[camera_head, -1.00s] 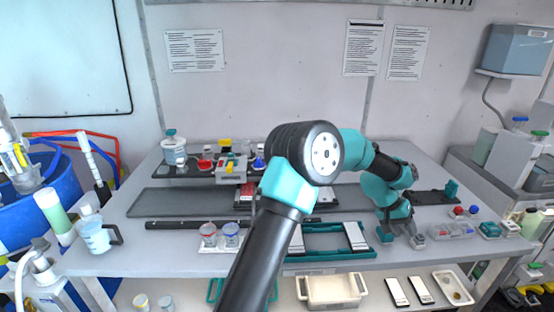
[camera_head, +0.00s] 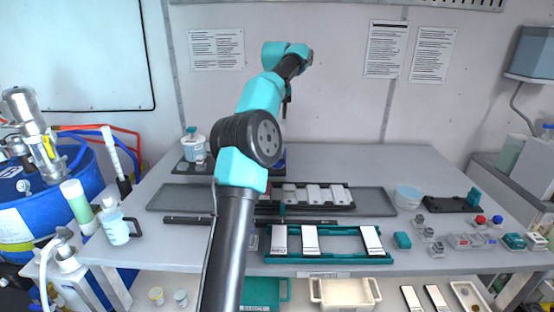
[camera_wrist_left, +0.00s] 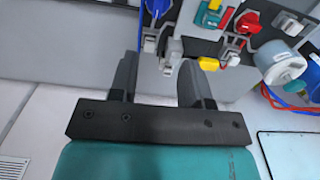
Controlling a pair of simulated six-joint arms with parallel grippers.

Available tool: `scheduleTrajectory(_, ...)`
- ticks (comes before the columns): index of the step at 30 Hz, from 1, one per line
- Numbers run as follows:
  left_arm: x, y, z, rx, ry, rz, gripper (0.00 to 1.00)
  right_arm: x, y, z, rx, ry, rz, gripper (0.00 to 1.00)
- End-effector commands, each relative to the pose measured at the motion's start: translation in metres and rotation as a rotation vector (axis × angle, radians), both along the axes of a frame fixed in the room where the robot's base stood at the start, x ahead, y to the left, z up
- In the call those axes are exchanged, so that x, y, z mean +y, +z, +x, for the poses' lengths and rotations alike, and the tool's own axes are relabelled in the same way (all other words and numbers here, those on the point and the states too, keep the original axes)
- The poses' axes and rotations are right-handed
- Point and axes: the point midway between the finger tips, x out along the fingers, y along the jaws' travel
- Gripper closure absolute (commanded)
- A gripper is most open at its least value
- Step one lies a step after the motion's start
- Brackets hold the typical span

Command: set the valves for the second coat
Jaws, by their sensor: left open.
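The valve block shows in the left wrist view, with a red handle (camera_wrist_left: 248,21), a yellow handle (camera_wrist_left: 210,63) and a blue handle (camera_wrist_left: 158,7). A green valve with red and yellow parts (camera_wrist_left: 213,12) sits near the top edge. In the head view my arm hides most of the block. My left gripper (camera_head: 286,112) points down above the back of the table, near the block. Its fingers also show in the left wrist view (camera_wrist_left: 162,80), open with nothing held. I cannot tell whether a finger touches a valve. My right gripper is not in view.
A white jar (camera_head: 193,145) stands left of the block. A teal rack (camera_head: 350,250) with white plates lies at the table front. A grey tray (camera_head: 373,203) lies behind it, and a pale bowl (camera_head: 408,199) stands right. A blue drum (camera_head: 40,220) stands left.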

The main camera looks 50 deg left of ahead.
Motion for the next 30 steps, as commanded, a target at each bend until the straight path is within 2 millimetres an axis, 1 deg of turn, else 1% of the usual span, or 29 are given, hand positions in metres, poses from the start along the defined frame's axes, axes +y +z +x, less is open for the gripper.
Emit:
scheduleTrajectory(8,-0.001,-0.002,0.001,-0.001,-0.003,-0.001,0.56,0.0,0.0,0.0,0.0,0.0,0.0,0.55)
scheduleTrajectory(14,-0.001,-0.012,0.001,0.0,-0.005,-0.001,0.56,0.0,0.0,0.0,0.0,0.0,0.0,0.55)
scheduleTrajectory(20,-0.001,-0.031,0.001,0.0,-0.004,-0.003,0.56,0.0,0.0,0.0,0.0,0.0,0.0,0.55)
scheduleTrajectory(26,-0.001,-0.056,0.0,0.001,-0.005,-0.004,0.56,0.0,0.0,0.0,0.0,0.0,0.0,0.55)
scheduleTrajectory(30,-0.001,-0.078,0.001,0.001,-0.005,-0.004,0.56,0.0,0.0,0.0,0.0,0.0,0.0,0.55)
